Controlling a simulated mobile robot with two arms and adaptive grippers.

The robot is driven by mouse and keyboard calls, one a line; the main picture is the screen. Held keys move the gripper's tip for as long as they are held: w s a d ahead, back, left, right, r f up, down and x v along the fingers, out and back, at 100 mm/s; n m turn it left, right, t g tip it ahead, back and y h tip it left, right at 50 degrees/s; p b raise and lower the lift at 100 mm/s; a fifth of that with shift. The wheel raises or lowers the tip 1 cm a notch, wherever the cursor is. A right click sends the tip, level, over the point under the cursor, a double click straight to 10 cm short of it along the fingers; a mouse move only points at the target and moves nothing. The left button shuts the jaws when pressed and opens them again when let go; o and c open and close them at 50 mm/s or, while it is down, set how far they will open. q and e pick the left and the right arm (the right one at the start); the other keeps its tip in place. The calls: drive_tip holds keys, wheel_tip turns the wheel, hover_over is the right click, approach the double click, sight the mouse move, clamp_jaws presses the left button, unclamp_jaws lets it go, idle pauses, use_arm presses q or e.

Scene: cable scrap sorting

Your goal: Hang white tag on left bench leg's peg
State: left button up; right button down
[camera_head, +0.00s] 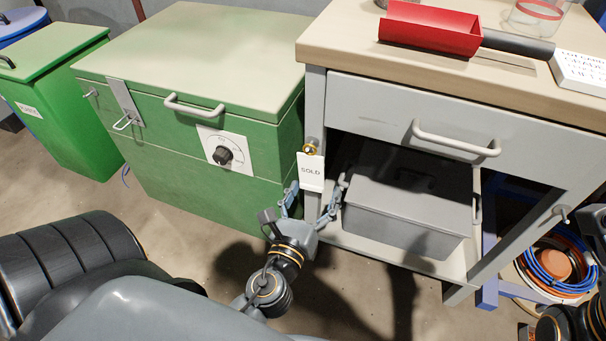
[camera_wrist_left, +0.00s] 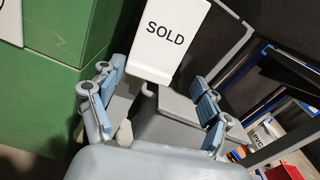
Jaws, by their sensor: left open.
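The white tag (camera_head: 311,172), printed SOLD, hangs upright at the bench's left leg (camera_head: 314,110), just under a small brass-coloured peg end (camera_head: 310,149). The tag's top is at the peg; how its hole sits on the peg is too small to tell. The tag also shows large in the left wrist view (camera_wrist_left: 168,38). My left gripper (camera_head: 313,197) is open just below the tag, one finger on each side of the leg in the picture. Its fingers (camera_wrist_left: 158,105) are apart with nothing between them. My right gripper cannot be made out; only dark arm parts show at the lower right.
A grey lidded bin (camera_head: 405,215) stands on the bench's lower shelf, right of my left gripper. A green chest (camera_head: 190,135) stands close on the left. A red scoop (camera_head: 430,28) lies on the bench top. Coiled cables (camera_head: 560,265) lie at the right.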

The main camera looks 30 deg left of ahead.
use_arm(q)
drive_tip(key=v, duration=1)
drive_tip(key=shift+s, duration=0.35)
